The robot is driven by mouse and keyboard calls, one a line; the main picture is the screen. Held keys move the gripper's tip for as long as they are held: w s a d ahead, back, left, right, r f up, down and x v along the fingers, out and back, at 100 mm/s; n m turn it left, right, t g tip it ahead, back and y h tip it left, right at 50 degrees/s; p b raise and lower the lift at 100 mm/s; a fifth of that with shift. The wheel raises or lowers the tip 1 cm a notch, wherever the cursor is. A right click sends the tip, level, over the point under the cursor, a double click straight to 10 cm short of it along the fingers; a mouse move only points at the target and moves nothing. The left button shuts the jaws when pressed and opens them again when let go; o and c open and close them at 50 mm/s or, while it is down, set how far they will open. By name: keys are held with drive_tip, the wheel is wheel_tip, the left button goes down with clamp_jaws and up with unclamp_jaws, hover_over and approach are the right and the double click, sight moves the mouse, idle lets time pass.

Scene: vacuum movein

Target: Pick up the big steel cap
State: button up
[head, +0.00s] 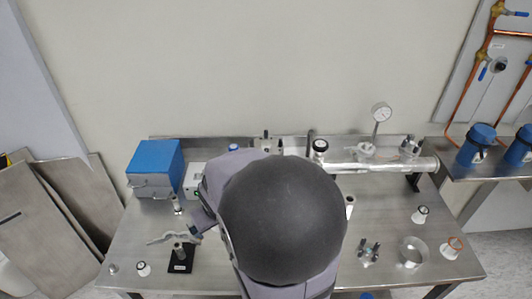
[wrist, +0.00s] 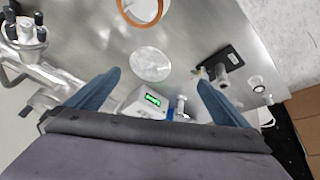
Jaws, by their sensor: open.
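A round, flat, shiny steel disc, which looks like the big steel cap (wrist: 150,64), lies on the metal bench in the wrist view. I cannot make it out for sure in the head view, where my arm covers the middle of the bench. My gripper (wrist: 160,80) is open and empty, its two blue fingers spread wide. The disc shows ahead of the gap between the fingertips, with neither finger visibly touching it. In the head view my gripper (head: 197,228) is partly seen over the left part of the bench.
A black base with a steel post (head: 180,258) stands front left, near a blue box (head: 155,168). A steel pipe (head: 375,166) with a gauge runs along the back. A round steel dish (head: 413,251) and small fittings (head: 369,250) sit at right. An orange-rimmed ring (wrist: 140,10) lies beyond the disc.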

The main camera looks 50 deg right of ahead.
drive_tip(key=w+d+r+m+t+h+b, duration=0.1)
drive_tip(key=d+r+t+h, duration=0.1)
drive_tip(key=d, duration=0.6)
drive_tip(key=w+d+r+m+t+h+b, duration=0.1)
drive_tip(key=w+d+r+t+h+b, duration=0.15)
drive_tip(key=d, duration=0.65)
drive_tip(key=w+d+r+t+b, duration=0.1)
drive_tip(key=r+t, duration=0.1)
drive_tip(key=w+d+r+t+h+b, duration=0.1)
drive_tip(key=w+d+r+t+b, duration=0.2)
drive_tip(key=d+r+t+b, duration=0.1)
drive_tip(key=shift+w+d+m+h, duration=0.15)
drive_tip(key=shift+d+m+h, duration=0.1)
drive_tip(key=shift+m, duration=0.15)
drive_tip(key=m+g+b, duration=0.2)
drive_tip(key=b, duration=0.4)
approach(264, 139)
drive_tip(key=shift+w+d+f+t+h, duration=0.3)
drive_tip(key=shift+w+d+f, duration=0.35)
drive_tip(key=shift+w+f, duration=0.3)
drive_tip(key=shift+p+x, duration=1)
drive_tip(key=shift+x, duration=2.6)
drive_tip(key=shift+w+a+r, duration=0.1)
drive_tip(key=shift+r, duration=0.05)
drive_tip(key=c, duration=0.9)
drive_tip(key=shift+r, duration=0.35)
drive_tip(key=shift+c, duration=0.2)
